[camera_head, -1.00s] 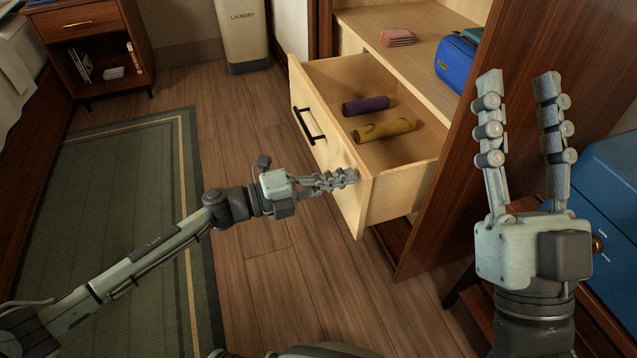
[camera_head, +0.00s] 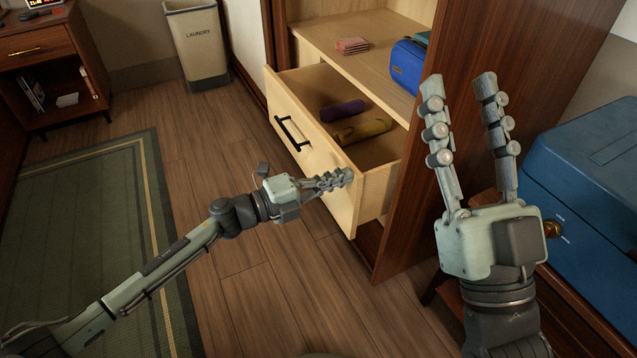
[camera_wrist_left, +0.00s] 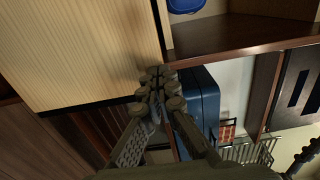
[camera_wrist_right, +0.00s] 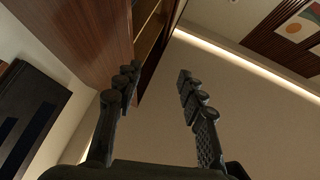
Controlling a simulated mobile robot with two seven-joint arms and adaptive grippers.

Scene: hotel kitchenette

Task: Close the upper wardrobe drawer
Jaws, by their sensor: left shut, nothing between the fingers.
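The upper wardrobe drawer (camera_head: 318,156) has a pale wood front with a black bar handle (camera_head: 292,133). It stands partly pulled out of the wardrobe (camera_head: 455,125). A purple roll (camera_head: 343,111) and an olive roll (camera_head: 362,130) lie inside it. My left gripper (camera_head: 347,177) is shut and empty, its fingertips at the right end of the drawer front. In the left wrist view the fingertips (camera_wrist_left: 158,78) are at the edge of the pale front (camera_wrist_left: 85,50); I cannot tell whether they touch. My right gripper (camera_head: 458,85) is open, empty and raised, right of the drawer.
A blue bag (camera_head: 406,66) and pink folded items (camera_head: 352,46) lie on the shelf above the drawer. A blue case (camera_head: 585,170) stands at the right. A laundry bin (camera_head: 197,45) and nightstand (camera_head: 40,62) stand at the back left. Floor before the drawer is clear.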

